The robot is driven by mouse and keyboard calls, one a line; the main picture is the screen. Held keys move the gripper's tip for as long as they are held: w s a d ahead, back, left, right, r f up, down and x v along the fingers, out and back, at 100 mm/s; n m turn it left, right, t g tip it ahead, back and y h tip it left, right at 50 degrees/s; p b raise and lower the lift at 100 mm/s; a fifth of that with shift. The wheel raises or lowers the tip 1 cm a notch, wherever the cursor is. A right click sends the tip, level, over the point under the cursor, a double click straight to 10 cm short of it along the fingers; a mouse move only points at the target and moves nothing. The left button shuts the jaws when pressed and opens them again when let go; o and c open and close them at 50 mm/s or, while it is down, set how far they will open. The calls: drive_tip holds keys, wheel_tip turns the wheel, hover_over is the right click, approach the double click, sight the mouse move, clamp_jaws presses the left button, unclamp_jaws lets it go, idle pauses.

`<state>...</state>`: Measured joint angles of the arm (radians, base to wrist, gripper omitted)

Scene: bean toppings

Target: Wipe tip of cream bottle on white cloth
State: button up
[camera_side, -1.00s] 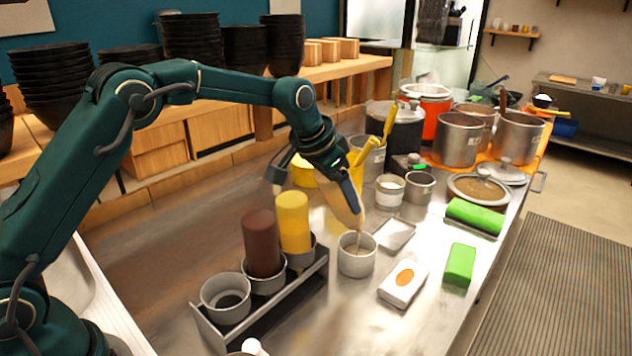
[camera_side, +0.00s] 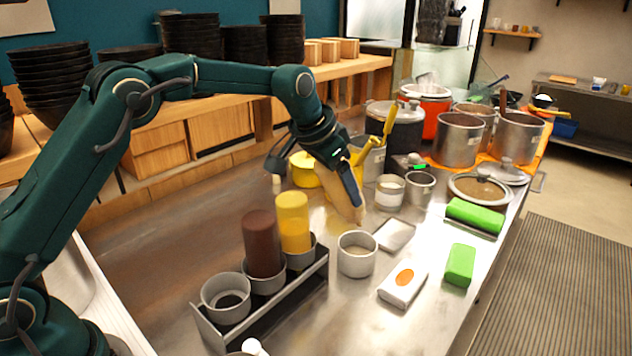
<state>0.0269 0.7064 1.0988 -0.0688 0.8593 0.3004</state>
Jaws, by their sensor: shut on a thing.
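My gripper (camera_side: 347,168) is shut on the cream bottle (camera_side: 347,205), a pale cream shape partly hidden by the fingers. The bottle is tilted with its lower end down, above and behind the small metal cup (camera_side: 357,262). A flat white square (camera_side: 394,234), which looks like the white cloth, lies on the counter right of the cup. The bottle is apart from it, up and to its left.
A rack (camera_side: 318,272) holds a brown bottle (camera_side: 261,244), a yellow bottle (camera_side: 294,222) and an empty ring (camera_side: 226,297). A white block with an orange oval (camera_side: 403,284) and green blocks (camera_side: 460,265) lie at right. Pots and containers crowd the back.

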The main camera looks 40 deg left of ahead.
drive_tip(key=shift+r, duration=0.5)
